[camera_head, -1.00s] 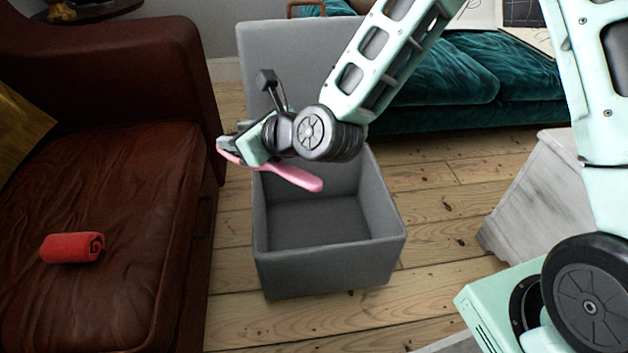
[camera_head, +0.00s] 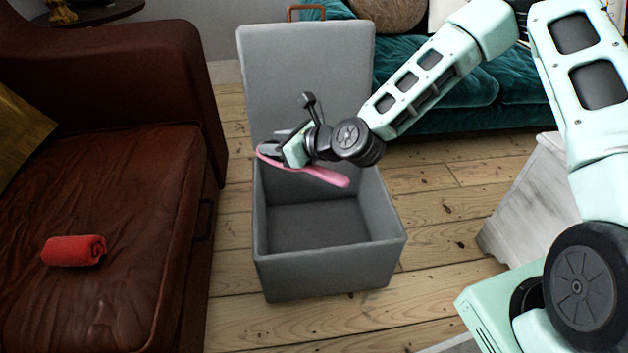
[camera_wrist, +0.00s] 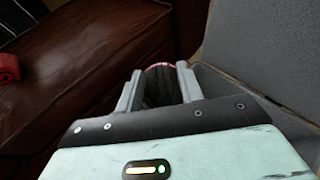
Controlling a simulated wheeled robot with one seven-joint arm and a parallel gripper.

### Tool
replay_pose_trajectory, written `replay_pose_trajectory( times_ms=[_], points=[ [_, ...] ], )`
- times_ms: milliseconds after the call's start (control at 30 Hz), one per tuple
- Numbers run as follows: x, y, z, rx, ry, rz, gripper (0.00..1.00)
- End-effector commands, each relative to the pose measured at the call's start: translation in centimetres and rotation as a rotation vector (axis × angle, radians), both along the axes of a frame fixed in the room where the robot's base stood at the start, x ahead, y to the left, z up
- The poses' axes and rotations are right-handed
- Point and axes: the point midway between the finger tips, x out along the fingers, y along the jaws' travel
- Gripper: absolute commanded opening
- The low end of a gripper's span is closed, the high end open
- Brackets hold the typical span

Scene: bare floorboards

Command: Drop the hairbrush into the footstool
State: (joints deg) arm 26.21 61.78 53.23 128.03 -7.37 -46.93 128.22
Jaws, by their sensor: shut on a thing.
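The pink hairbrush (camera_head: 325,176) is held in my gripper (camera_head: 272,150), its handle pointing to the right. In the wrist view the brush's dark bristles and pink rim (camera_wrist: 160,67) show between the two fingers of my gripper (camera_wrist: 158,85), which are shut on it. The footstool (camera_head: 330,254) is a grey box on the floor, with its lid (camera_head: 305,70) standing open at the back. Its inside looks empty where I can see it. In the head view the brush appears over the back part of the box opening, above the rim; part of its head is hidden by the gripper.
A brown leather sofa (camera_head: 120,180) with a rolled red cloth (camera_head: 74,251) stands at the left. A teal couch (camera_head: 450,100) is behind, and a pale wooden piece (camera_head: 530,205) is at the right. Bare floorboards surround the footstool.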

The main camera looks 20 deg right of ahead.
Motion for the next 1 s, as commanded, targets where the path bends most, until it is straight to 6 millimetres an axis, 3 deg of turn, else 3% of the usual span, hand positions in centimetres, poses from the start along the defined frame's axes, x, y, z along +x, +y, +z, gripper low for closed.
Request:
replay_pose_trajectory(
  times_ms=[33, 200, 400, 1000],
  points=[
    [1.0, -1.7, -1.1, 0.008, 0.007, -0.011, 0.14],
    [3.0, -6.2, -3.7, 0.007, 0.004, -0.015, 0.14],
    [4.2, -9.7, -5.5, 0.003, 0.001, -0.023, 0.14],
    [4.4, -10.3, -11.3, -0.002, -0.002, -0.022, 0.14]
  ],
)
